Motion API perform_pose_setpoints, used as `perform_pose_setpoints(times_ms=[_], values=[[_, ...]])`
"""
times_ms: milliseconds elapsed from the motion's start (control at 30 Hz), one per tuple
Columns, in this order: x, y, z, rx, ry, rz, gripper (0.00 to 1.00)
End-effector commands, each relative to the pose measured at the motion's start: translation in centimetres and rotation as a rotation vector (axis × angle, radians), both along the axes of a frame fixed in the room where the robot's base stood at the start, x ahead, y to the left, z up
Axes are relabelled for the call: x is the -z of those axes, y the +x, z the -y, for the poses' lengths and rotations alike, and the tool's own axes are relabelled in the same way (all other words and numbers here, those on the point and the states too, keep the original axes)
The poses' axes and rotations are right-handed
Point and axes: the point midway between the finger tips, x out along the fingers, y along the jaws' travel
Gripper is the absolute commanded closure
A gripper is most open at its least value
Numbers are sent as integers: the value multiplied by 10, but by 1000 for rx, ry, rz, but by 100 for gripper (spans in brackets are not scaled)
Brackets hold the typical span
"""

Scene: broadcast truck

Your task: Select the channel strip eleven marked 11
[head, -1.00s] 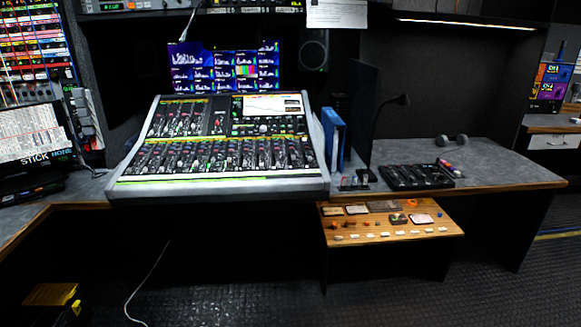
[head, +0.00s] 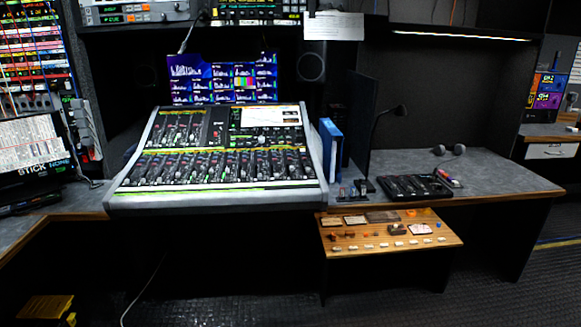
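A large grey mixing console (head: 215,200) stands on the desk left of centre. It carries rows of channel strips (head: 220,165) with dark controls and small coloured lights, and a small lit screen (head: 270,116) at its upper right. The strip numbers are too small to read, so I cannot tell which strip is marked 11. My gripper is not in view.
A wooden panel (head: 390,238) with small buttons and knobs sits low, right of the console. A blue binder (head: 331,148), a black control box (head: 414,187) and headphones (head: 449,150) are on the desk. A monitor (head: 222,78) hangs behind the console. Dark floor (head: 230,295) lies in front.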

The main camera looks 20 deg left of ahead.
Motion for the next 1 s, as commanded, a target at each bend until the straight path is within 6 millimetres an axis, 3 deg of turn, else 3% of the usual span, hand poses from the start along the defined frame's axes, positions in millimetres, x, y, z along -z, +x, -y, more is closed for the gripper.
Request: perform_pose_setpoints(times_ms=[167, 1000], values=[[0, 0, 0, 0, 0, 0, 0], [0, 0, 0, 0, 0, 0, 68]])
